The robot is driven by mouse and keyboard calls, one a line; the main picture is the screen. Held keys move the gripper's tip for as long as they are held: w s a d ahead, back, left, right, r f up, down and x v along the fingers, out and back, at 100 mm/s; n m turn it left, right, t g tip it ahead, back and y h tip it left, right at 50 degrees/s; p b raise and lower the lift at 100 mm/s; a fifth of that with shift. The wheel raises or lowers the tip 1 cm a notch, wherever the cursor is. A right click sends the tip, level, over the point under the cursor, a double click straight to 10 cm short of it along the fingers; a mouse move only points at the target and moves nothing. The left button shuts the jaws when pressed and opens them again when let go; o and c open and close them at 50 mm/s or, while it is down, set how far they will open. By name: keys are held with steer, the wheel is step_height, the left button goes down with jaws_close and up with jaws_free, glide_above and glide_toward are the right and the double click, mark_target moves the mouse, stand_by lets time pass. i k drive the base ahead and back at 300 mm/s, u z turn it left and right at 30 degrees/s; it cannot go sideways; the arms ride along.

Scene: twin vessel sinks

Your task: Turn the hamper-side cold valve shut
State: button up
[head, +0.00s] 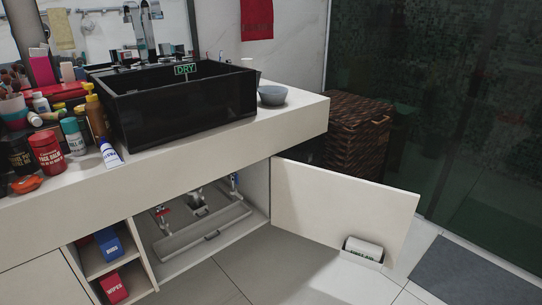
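The cabinet under the black vessel sink (180,105) is open. Inside, on its right side toward the wicker hamper (357,135), a small valve with a blue handle (234,181) sits high near the right wall. A valve with a red handle (162,212) is on the left side of the same compartment. The handles are too small to tell how far each is turned. My gripper is not in view.
The cabinet door (345,210) is swung out to the right of the opening. A grey tray-like piece (205,232) lies on the cabinet floor. Open shelves with a blue box (109,245) and a red box (113,286) are left. Bottles crowd the countertop (190,143).

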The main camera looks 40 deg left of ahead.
mark_target(235, 177)
steer(key=u, duration=1.15)
steer(key=i, duration=1)
steer(key=u, duration=0.9)
